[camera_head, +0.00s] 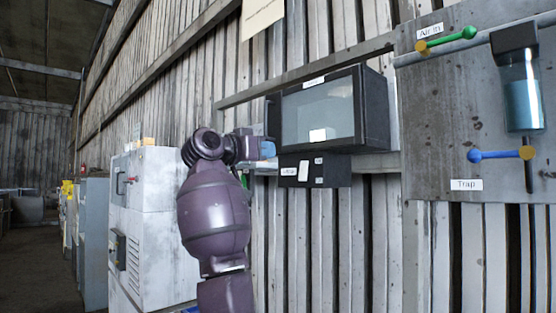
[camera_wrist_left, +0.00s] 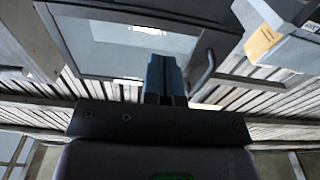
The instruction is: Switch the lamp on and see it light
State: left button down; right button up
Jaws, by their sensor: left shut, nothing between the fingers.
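A dark cabinet (camera_head: 372,110) with a pale glass window (camera_head: 318,108) hangs on the wall in the head view. Below it is a black switch box (camera_head: 314,170) with small white labels, too small to read surely; its left end is near my gripper. My left gripper (camera_head: 267,149) is shut and empty, with blue fingertips at the box's upper left. In the left wrist view the shut fingers (camera_wrist_left: 166,75) stand before the cabinet's window (camera_wrist_left: 140,45), beside its handle (camera_wrist_left: 204,72). No switch lever or lit lamp can be made out. My right gripper is not in view.
A grey panel (camera_head: 440,130) at the right carries a green-handled valve (camera_head: 447,40), a blue-handled valve (camera_head: 500,155) and a glass bowl with blue contents (camera_head: 523,100). A white machine cabinet (camera_head: 155,215) stands at the left. An open aisle runs along the far left.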

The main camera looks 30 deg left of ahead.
pick_arm(q)
jog(key=s+a+r+n+t+y, duration=0.2)
jog(key=s+r+n+t+y, duration=0.2)
jog(key=s+r+t, duration=0.15)
jog(key=w+d+f+y, duration=0.1)
jog(key=w+d+f, duration=0.15)
jog(key=f, duration=0.85)
jog(key=w+d+f+y, duration=0.2)
jog(key=w+f, duration=0.2)
jog(key=f, duration=0.7)
jog(key=s+d+f+m+g+h, duration=0.1)
jog(key=s+d+f, duration=0.1)
jog(key=f, duration=1.1)
jog(key=s+d+f+m+g, duration=0.1)
jog(key=s+f+g, duration=0.1)
jog(key=f, duration=1)
jog(key=s+d+f+g, duration=0.1)
jog(key=s+f+g, duration=0.1)
jog(key=s+f, duration=0.7)
jog(key=s+d+f+g, duration=0.2)
jog(key=s+f, duration=0.3)
jog(key=f, duration=0.9)
jog(key=s+a+f+n+g, duration=0.1)
jog(key=s+f+g, duration=0.3)
jog(key=s+f, duration=1)
jog(key=s, duration=0.3)
jog(key=shift+s+f+y, duration=0.15)
jog(key=shift+s+y, duration=0.15)
jog(key=shift+s, duration=0.1)
